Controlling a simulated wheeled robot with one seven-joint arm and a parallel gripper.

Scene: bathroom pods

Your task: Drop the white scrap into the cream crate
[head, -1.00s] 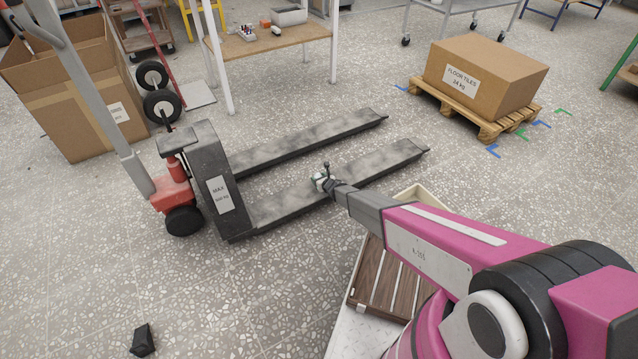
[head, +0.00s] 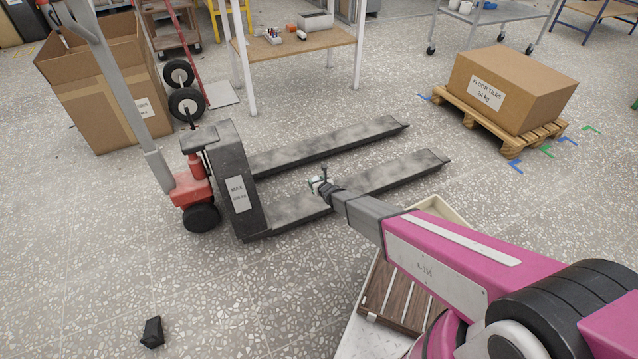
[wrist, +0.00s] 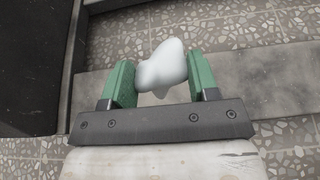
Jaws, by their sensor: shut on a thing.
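My gripper (wrist: 161,76) is shut on the white scrap (wrist: 163,66), a smooth rounded lump held between green finger pads in the wrist view. In the head view my gripper (head: 322,184) is small at the end of the outstretched arm and appears over or near the pallet jack's nearer fork. The scrap shows there only as a tiny pale spot. What looks like the cream crate (head: 437,205) shows as a pale rim behind my arm, right of the gripper. Most of it and its inside are hidden by the arm.
The pallet jack (head: 236,190) has two long grey forks (head: 385,177) on the floor. A brown slatted piece (head: 400,296) lies below my arm. A floor-tile carton (head: 512,88) sits on a pallet at right. A black object (head: 152,332) lies on open floor at lower left.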

